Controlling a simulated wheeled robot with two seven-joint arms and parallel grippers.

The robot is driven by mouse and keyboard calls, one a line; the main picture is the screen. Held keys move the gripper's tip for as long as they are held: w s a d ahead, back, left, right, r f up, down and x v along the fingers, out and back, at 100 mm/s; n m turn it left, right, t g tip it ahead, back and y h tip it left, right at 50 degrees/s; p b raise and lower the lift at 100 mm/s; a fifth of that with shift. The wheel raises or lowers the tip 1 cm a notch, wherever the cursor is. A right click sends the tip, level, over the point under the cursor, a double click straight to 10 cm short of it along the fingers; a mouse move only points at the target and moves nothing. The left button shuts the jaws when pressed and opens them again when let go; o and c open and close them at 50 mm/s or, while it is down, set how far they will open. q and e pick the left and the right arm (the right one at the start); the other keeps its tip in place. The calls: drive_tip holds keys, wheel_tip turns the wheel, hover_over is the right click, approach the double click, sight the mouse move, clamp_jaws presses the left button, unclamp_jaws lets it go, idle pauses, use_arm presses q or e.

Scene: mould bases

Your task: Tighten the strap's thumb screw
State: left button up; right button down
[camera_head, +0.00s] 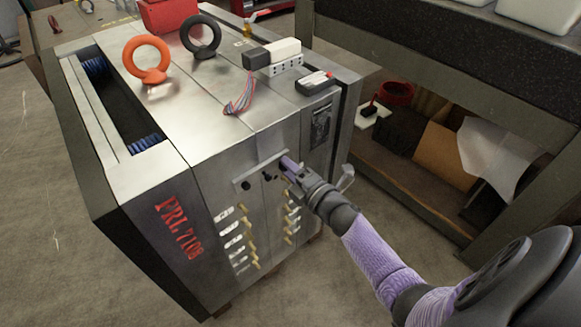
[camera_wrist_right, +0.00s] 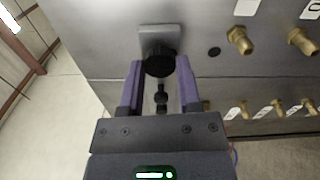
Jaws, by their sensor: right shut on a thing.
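The strap (camera_head: 256,172) is a flat grey metal bar lying across the upper front face of the steel mould base (camera_head: 190,185). Its end shows in the right wrist view (camera_wrist_right: 152,31). The thumb screw (camera_wrist_right: 160,66) is a black round knob at that end of the strap. My right gripper (camera_wrist_right: 160,72) has its two purple fingers on either side of the knob and is shut on it. In the head view my right gripper (camera_head: 288,164) meets the strap's right end and hides the knob there. My left gripper is not in view.
Several brass fittings (camera_head: 252,245) stick out of the front face below the strap. An orange ring (camera_head: 147,57) and a black ring (camera_head: 201,35) stand on top. A workbench with a lower shelf (camera_head: 400,190) stands close on the right. Floor is clear at front left.

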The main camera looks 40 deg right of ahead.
use_arm(q)
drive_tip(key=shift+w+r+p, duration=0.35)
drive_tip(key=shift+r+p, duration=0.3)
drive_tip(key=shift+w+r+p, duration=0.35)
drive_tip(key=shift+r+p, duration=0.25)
drive_tip(key=shift+p, duration=0.05)
use_arm(e)
drive_tip(key=shift+d+m, duration=0.1)
drive_tip(key=shift+m, duration=9.2)
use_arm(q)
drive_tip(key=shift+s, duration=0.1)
use_arm(e)
drive_tip(key=shift+c, duration=2)
unclamp_jaws()
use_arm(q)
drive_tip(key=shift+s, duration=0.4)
use_arm(e)
drive_tip(key=shift+o, duration=0.6)
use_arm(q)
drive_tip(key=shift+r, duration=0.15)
use_arm(e)
drive_tip(key=shift+s+r, duration=0.1)
